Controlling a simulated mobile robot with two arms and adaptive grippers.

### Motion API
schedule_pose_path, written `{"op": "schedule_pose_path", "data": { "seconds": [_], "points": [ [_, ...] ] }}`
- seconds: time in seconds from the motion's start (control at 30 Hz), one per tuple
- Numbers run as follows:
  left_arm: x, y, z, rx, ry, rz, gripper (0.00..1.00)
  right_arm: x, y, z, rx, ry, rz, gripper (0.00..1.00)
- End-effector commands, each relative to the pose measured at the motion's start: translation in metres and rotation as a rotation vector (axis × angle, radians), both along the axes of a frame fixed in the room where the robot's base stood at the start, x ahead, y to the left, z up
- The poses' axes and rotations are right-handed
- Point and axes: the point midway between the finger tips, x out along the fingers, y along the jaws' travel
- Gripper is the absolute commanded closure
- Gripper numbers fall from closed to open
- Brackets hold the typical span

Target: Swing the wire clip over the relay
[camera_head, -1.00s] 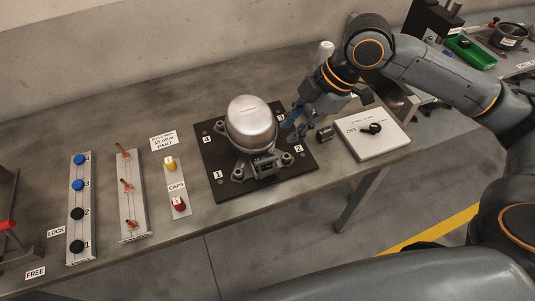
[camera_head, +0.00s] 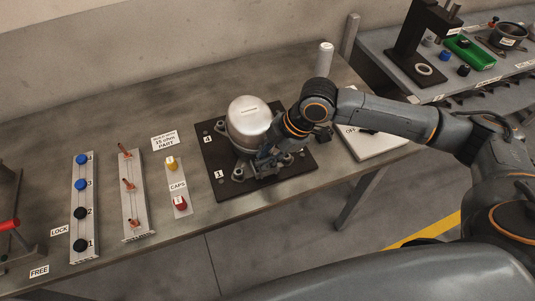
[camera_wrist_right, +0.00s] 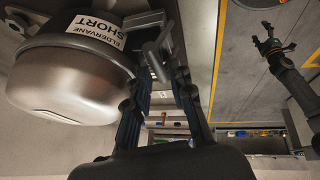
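The compressor (camera_head: 248,118), a silver dome with dark feet, stands on a black plate (camera_head: 208,165). It also shows at the left in the right wrist view (camera_wrist_right: 65,80), with a label reading ELDERVANE SHORT. My right gripper (camera_head: 262,160) is at the compressor's front, over the spot where the relay sat in the earlier frame. In the right wrist view my right gripper's fingers (camera_wrist_right: 160,70) are spread apart, with a grey bar-like part (camera_wrist_right: 155,60) near their tips. I cannot tell whether it is the wire clip. My left gripper (camera_wrist_right: 273,42) shows open and empty there.
A white panel (camera_head: 372,150) with an OFF label lies right of the plate, partly behind my right arm. Left of the plate are a caps strip (camera_head: 176,188), a strip with copper-coloured parts (camera_head: 131,190) and a knob strip (camera_head: 83,205). A white cylinder (camera_head: 324,60) stands behind.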

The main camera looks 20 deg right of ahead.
Motion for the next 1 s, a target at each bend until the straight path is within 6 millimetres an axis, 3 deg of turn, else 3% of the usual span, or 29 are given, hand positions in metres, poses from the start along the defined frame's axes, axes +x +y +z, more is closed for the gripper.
{"op": "schedule_pose_path", "data": {
  "seconds": [0.07,0.2,0.9,0.93,1.0],
  "points": [
    [0.0,0.0001,0.0,0.0,0.0,0.0,0.31,0.0,0.0001,0.0001,0.0,0.0,0.0,0.78],
    [0.0,0.0001,0.0,0.0,0.0,0.0,0.31,-0.0001,0.0,0.0003,0.0,0.0,0.0,1.0],
    [-0.0002,0.0001,0.0042,0.0,0.0,0.0,0.31,-0.0078,-0.0001,0.0019,0.004,-0.105,0.001,1.0],
    [-0.0002,0.0,0.0042,0.0,0.0,0.0,0.31,-0.0078,-0.0001,0.0019,0.004,-0.105,0.001,0.83],
    [-0.0002,0.0,0.0042,0.0,0.0,0.0,0.31,-0.0078,-0.0001,0.0019,0.004,-0.105,0.001,0.78]
  ]
}}
